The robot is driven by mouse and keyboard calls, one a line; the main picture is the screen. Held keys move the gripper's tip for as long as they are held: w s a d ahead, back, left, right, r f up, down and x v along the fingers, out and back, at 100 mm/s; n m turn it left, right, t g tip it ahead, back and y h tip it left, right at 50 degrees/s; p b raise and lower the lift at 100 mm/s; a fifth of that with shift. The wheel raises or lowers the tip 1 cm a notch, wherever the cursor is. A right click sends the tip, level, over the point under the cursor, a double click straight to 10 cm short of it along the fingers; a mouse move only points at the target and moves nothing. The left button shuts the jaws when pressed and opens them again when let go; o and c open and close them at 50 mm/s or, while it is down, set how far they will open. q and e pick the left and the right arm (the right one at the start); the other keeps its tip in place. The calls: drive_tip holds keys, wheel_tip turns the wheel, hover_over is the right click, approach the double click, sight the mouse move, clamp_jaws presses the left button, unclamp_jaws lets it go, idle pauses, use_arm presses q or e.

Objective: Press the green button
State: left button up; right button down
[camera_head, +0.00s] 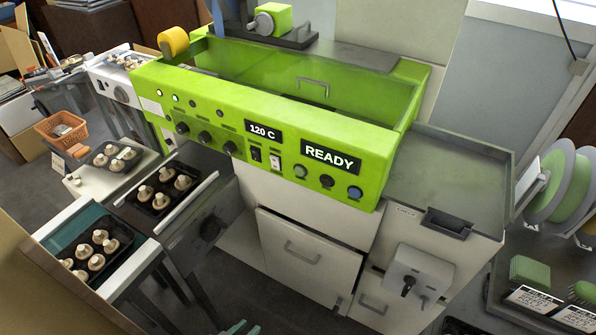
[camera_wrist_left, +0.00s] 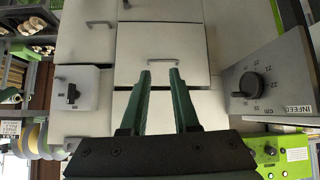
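The green button (camera_head: 301,171) sits on the front of the lime-green machine panel (camera_head: 225,119), left of a dark button (camera_head: 327,181) and a blue button (camera_head: 355,193). My left gripper (camera_head: 242,329) shows only its green fingertips at the bottom edge of the head view, well below and apart from the button. In the left wrist view my left gripper (camera_wrist_left: 160,73) is open and empty, its fingers pointing toward white cabinet fronts (camera_wrist_left: 158,50). My right gripper is in neither view.
A READY display (camera_head: 331,156) is above the buttons, and a 120 C display (camera_head: 263,132) is to the left. Black trays of mushrooms (camera_head: 161,191) stand on the left. A grey box with a knob (camera_head: 418,274) juts from the cabinet at right. Green reels (camera_head: 556,190) stand far right.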

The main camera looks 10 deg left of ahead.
use_arm(q)
clamp_jaws()
drive_tip(key=shift+s, duration=0.1)
idle(1.2)
